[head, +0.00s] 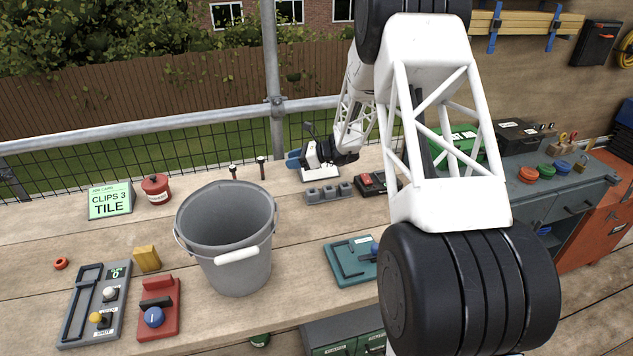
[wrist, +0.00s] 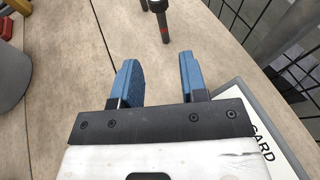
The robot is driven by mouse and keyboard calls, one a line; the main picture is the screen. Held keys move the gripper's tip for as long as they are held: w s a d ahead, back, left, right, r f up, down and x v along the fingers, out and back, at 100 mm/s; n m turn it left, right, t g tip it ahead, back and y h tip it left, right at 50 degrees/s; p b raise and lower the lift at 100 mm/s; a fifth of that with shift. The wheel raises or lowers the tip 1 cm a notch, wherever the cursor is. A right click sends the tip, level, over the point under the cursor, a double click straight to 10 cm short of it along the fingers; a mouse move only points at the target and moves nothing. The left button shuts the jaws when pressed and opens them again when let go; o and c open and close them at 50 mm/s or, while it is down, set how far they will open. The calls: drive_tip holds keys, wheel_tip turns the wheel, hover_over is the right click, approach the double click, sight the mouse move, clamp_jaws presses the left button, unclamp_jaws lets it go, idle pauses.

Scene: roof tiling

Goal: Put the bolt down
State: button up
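Two dark bolts stand upright on the wooden bench behind the grey bucket in the head view, a left one (head: 233,172) and a right one (head: 262,168). One dark bolt (wrist: 159,22) with a red band shows at the top of the wrist view, beyond my fingertips and roughly in line with the gap between them. My gripper (wrist: 157,64) has its two blue fingers apart with nothing between them. In the head view my gripper (head: 292,159) is low over the bench, right of the right bolt and apart from it.
The grey bucket (head: 236,265) stands in front of the bolts. A white-and-grey card board (wrist: 288,108) lies close under my gripper. A grey block with sockets (head: 328,194) is in front of it. The mesh guard (head: 200,150) runs behind the bench. Bench surface around the bolts is clear.

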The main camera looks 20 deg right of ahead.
drive_tip(key=s+a+r+n+g+h, duration=0.25)
drive_tip(key=s+r+n, duration=0.35)
drive_tip(key=s+r, duration=0.5)
drive_tip(key=s+a+r+n+g+h, duration=0.25)
drive_tip(key=s+r+n, duration=0.35)
drive_tip(key=s, duration=1)
drive_tip(key=s+d+r+n+h, duration=0.1)
drive_tip(key=s+n+h, duration=0.1)
drive_tip(key=s, duration=0.8)
drive_tip(key=s+d+r+n+t+h, duration=0.1)
drive_tip(key=s+r+n+h, duration=0.1)
drive_tip(key=s, duration=0.8)
drive_tip(key=s+d+r+n+t+h, duration=0.1)
drive_tip(key=s+n+h, duration=0.3)
drive_tip(key=s, duration=0.7)
drive_tip(key=shift+d+r+n, duration=0.45)
drive_tip(key=shift+r+n, duration=0.2)
drive_tip(key=shift+n, duration=0.45)
drive_tip(key=shift+o, duration=0.9)
drive_tip(key=shift+w, duration=0.1)
